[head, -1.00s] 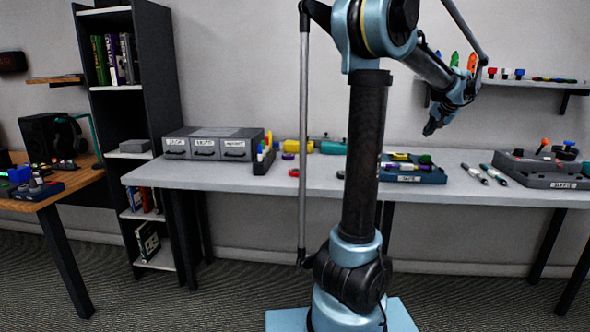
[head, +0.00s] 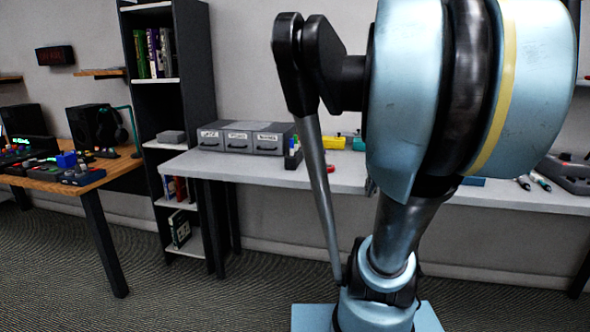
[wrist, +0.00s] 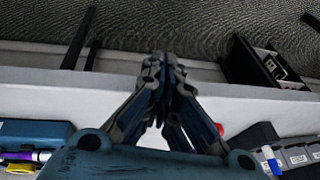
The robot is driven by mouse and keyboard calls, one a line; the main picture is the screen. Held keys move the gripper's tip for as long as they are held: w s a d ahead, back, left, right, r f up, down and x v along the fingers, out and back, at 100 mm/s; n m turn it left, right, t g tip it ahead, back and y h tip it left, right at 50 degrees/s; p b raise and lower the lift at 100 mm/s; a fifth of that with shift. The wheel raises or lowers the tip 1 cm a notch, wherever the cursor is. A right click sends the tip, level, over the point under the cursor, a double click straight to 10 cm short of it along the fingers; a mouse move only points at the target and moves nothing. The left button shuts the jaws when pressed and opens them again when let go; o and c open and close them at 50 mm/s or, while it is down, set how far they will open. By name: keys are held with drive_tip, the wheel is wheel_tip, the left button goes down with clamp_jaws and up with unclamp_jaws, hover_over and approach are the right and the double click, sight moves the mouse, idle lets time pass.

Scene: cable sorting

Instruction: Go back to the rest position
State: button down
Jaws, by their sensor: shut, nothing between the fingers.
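My gripper (wrist: 163,68) shows in the wrist view with its fingers together and nothing between them. It is above the light grey table (wrist: 60,98), pointing past the table's edge toward the dark carpet. In the head view my arm is folded up close to the camera, and its large blue joint covers much of the right side. My gripper is mostly or wholly hidden behind the arm there.
The grey table (head: 235,173) carries a drawer unit (head: 240,138) and a yellow item (head: 334,142). A dark bookshelf (head: 190,100) stands left of it, then a wooden desk (head: 80,180). Wrist view: blue tray (wrist: 40,132), drawer unit (wrist: 300,157). Carpet (head: 190,290) in front is clear.

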drive_tip(key=s+a+f+n+g+h, duration=0.1)
drive_tip(key=s+a+f+n, duration=0.2)
drive_tip(key=s+f, duration=0.8)
drive_tip(key=shift+s+a+g, duration=0.3)
drive_tip(key=shift+s+a, duration=0.6)
drive_tip(key=shift+s, duration=0.2)
drive_tip(key=shift+f, duration=0.1)
drive_tip(key=shift+w+f, duration=0.2)
drive_tip(key=shift+w, duration=0.3)
